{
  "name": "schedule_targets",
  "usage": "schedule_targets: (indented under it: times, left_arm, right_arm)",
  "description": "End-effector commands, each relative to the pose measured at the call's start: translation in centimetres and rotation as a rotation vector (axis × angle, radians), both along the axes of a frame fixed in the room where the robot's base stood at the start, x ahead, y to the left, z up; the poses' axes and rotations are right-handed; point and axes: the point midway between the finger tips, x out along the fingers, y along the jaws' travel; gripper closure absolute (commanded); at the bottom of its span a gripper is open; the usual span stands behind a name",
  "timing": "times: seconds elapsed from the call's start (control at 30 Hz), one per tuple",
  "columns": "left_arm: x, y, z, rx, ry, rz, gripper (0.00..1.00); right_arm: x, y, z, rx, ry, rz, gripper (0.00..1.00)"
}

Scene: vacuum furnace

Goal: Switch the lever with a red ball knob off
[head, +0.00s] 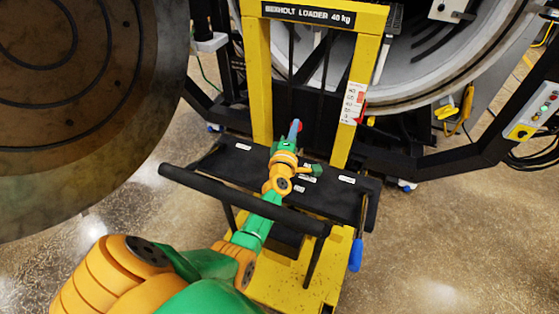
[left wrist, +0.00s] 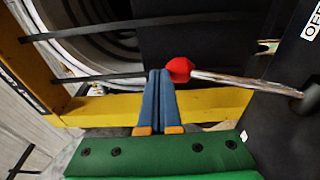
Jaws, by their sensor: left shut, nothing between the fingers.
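The lever's red ball knob (left wrist: 179,69) sits at the end of a thin metal rod (left wrist: 235,80). The rod runs right to a dark panel in the left wrist view. My left gripper (left wrist: 159,72) is shut and empty, with its blue fingertips just left of the knob. I cannot tell whether they touch. In the head view, a bit of the knob (head: 299,127) shows beside the tips of my left gripper (head: 295,126), in front of the yellow loader frame (head: 262,80). The rod is not clear there. My right gripper is not in view.
A partly cut-off white label (left wrist: 312,22) starting "OF" is on the dark panel. The loader has a black shelf (head: 225,163) and a black handlebar (head: 235,198). A round furnace door (head: 90,100) stands at left. Speckled floor (head: 440,240) is open at right.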

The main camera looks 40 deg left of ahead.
Motion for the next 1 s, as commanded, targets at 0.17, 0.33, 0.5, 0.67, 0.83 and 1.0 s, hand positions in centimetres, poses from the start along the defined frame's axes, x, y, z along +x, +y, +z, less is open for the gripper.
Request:
schedule_targets:
  times: [0.17,0.33,0.5,0.67,0.83,1.0]
  left_arm:
    - [0.0,0.0,-0.1,-0.001,0.0,0.0,1.0]
    - [0.0,0.0,-0.1,-0.001,0.0,0.0,1.0]
    - [0.0,0.0,-0.2,-0.001,0.0,0.0,1.0]
    - [0.0,0.0,-0.2,-0.001,0.0,0.0,1.0]
    - [-0.6,-0.3,-0.1,-0.001,0.001,-0.001,1.0]
    - [-3.5,-1.5,-0.1,-0.001,0.001,0.0,1.0]
  right_arm:
    - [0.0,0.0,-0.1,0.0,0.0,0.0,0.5]
    - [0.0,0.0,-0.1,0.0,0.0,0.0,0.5]
    - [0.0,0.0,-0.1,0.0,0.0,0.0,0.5]
    - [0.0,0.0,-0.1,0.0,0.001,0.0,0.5]
    - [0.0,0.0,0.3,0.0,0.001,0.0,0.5]
    - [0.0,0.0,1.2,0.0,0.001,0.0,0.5]
